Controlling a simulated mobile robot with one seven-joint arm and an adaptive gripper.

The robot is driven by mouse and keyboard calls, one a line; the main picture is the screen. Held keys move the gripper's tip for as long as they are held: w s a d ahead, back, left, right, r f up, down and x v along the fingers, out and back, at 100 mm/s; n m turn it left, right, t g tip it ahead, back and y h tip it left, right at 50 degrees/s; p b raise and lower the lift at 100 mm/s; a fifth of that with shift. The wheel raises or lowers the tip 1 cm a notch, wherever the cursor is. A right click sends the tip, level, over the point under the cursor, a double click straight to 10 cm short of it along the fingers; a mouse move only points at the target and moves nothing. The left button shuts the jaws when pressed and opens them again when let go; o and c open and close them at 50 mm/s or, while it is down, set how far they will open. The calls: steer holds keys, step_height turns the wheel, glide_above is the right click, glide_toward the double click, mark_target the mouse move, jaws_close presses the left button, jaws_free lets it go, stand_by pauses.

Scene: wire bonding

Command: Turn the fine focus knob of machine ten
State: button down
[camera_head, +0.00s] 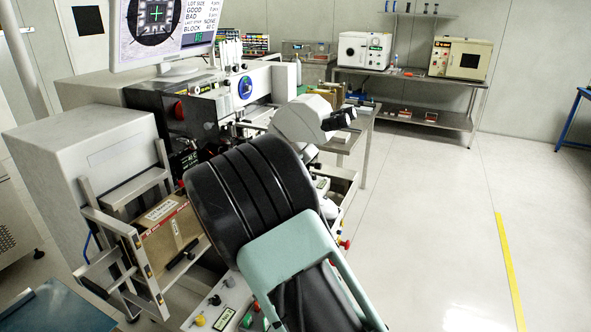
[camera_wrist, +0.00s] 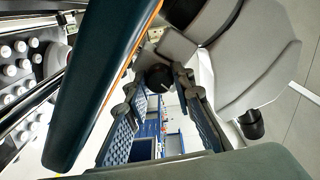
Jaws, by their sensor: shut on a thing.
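In the wrist view my gripper's two dark fingers (camera_wrist: 157,84) close from both sides on a small round black knob (camera_wrist: 157,76), which I take to be the fine focus knob. The knob sits under a grey microscope body (camera_wrist: 240,60). In the head view the bonding machine (camera_head: 215,105) stands at centre left, with its microscope head (camera_head: 298,118) and black eyepieces (camera_head: 338,120) above my arm. My arm covers the machine's front there, so the knob and fingers are hidden in that view.
A monitor (camera_head: 160,28) stands above the machine. In the wrist view a long dark padded part (camera_wrist: 100,75) runs close beside my left finger. A metal rack with a cardboard box (camera_head: 172,230) stands at left. The floor (camera_head: 430,215) at right is open, and a bench with white ovens (camera_head: 364,50) is at the back.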

steer(key=shift+n+p, duration=1.4)
steer(key=shift+n, duration=5.9)
steer(key=c, duration=1.9)
jaws_free()
steer(key=shift+c, duration=0.2)
steer(key=shift+a, duration=0.1)
